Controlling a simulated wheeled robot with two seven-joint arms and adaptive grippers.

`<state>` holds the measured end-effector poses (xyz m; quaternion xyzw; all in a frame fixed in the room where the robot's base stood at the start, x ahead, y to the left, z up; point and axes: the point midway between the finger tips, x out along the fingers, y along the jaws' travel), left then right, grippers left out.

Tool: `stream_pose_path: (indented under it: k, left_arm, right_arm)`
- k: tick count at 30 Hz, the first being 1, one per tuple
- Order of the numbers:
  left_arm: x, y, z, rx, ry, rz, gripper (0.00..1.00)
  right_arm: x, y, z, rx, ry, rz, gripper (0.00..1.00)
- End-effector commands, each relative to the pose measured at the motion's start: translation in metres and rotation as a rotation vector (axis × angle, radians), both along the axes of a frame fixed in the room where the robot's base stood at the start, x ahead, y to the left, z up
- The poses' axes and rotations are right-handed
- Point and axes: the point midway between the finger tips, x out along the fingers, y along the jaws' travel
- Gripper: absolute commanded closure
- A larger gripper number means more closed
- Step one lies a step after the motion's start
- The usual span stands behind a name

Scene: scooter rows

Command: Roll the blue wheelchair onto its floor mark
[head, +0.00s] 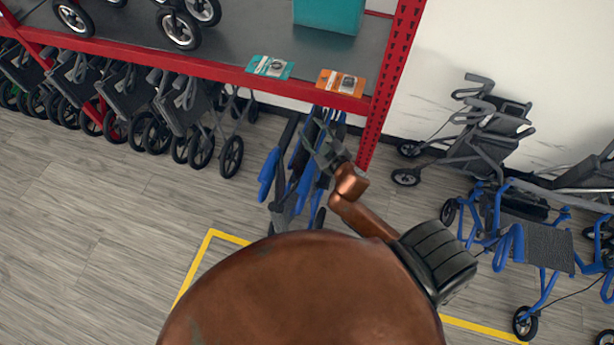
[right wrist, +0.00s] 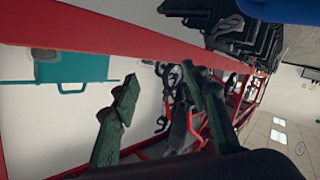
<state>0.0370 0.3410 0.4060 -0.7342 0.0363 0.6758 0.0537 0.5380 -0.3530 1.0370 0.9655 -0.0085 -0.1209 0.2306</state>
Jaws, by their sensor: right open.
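The folded blue wheelchair (head: 268,176) stands below the end of the red shelf in the head view, its blue parts pointing towards me. My right gripper (head: 323,146) is at its upper right part and overlaps it in the picture; I cannot tell whether they touch. The gripper's fingers (right wrist: 160,78) are apart in the right wrist view, with nothing clearly held between them. The yellow floor mark (head: 192,268) lies nearer to me, and my brown body hides much of it. My left gripper is not in view.
A red shelf (head: 215,70) runs overhead with a teal box (head: 328,16) and two cards on it. Folded grey walkers (head: 115,95) stand in a row at left. A blue-framed rollator (head: 545,245) and grey ones stand at right. Floor at left is clear.

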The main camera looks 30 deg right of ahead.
Motion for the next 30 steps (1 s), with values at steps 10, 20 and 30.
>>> stream_pose_path:
  k: [10,20,30]
  left_arm:
    - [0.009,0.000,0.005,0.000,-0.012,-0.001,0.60]
    - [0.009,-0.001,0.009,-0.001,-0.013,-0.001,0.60]
    - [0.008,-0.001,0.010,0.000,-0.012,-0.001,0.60]
  right_arm:
    - [0.037,0.160,0.115,-0.282,-0.410,0.710,0.58]
    - [-0.038,0.189,0.013,-0.646,-0.048,1.548,0.58]
    - [-0.078,0.053,-0.040,-0.807,0.605,1.765,0.58]
